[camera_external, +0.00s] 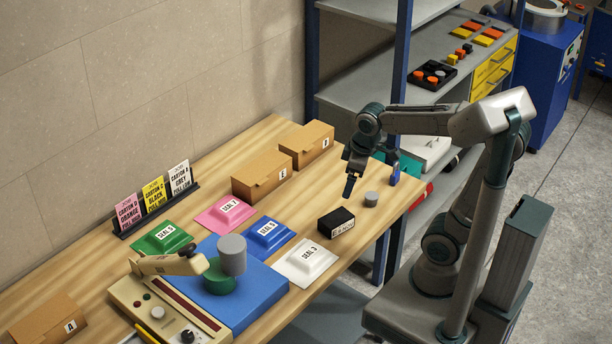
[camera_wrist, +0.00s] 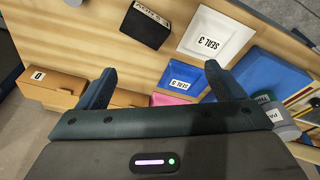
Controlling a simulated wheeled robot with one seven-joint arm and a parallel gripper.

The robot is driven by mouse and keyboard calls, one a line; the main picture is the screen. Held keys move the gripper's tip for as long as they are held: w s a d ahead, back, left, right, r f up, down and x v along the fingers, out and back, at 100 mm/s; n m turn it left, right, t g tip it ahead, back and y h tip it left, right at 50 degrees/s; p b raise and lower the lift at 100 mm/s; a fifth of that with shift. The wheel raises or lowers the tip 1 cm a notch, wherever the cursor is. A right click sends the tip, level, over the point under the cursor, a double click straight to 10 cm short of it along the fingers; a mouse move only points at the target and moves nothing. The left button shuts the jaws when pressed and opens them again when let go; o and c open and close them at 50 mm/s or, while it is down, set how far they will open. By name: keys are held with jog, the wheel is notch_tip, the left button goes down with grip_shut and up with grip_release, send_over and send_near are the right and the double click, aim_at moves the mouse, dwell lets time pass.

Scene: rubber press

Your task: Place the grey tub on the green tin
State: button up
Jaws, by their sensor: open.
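A grey tub (camera_external: 232,254) stands upright on top of a green tin (camera_external: 220,279), set off to the right of the tin's centre. The tin is on the blue platform (camera_external: 262,288) of the press. In the wrist view the tub (camera_wrist: 284,124) is at the right edge, partly hidden by my gripper body, with a bit of the green tin (camera_wrist: 262,99) beside it. My gripper (camera_external: 350,186) is open and empty, above the bench's right part near a black box, well apart from the tub. Its two fingers also show in the wrist view (camera_wrist: 160,70).
The black box (camera_external: 336,222) and a small grey cylinder (camera_external: 371,199) stand near the bench's right edge. White (camera_external: 306,262), blue (camera_external: 268,235), pink (camera_external: 225,214) and green (camera_external: 162,238) seal pads lie around the platform. Cartons (camera_external: 262,173) stand behind. A beige press arm (camera_external: 165,264) reaches beside the tub.

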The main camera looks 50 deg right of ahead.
jog(key=s+d+f+m, duration=0.4)
jog(key=s+m, duration=0.1)
jog(key=s, duration=0.1)
jog(key=shift+d+f+t, duration=0.15)
jog(key=shift+f+t, duration=0.15)
